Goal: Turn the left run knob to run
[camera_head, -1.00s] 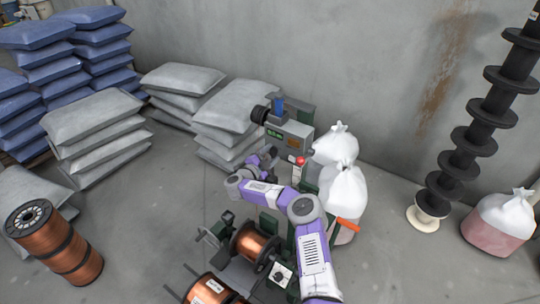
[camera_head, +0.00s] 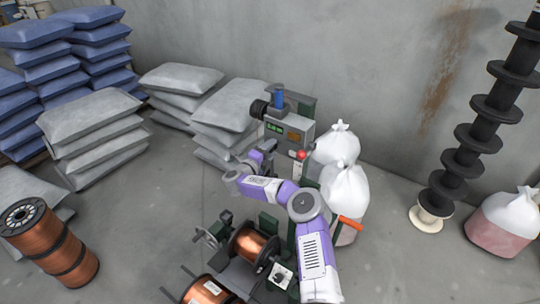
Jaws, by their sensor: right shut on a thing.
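My right arm reaches in from the bottom right and bends back at the wrist. Its gripper (camera_head: 266,149) is at the lower left front of the grey control box (camera_head: 297,130), which has a green-lit display and a red button. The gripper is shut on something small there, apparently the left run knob. The knob itself is hidden behind the gripper, so I cannot see which way it points. A white plate with a dark knob (camera_head: 281,276) shows lower down, beside the copper spool in the machine. My left gripper is not in view.
A copper spool (camera_head: 254,247) sits in the machine, with another (camera_head: 207,291) nearer. White sacks (camera_head: 345,188) stand close right of the machine. Grey sacks (camera_head: 225,105) are stacked behind left. Copper spools (camera_head: 45,240) stand far left. Floor is clear between them.

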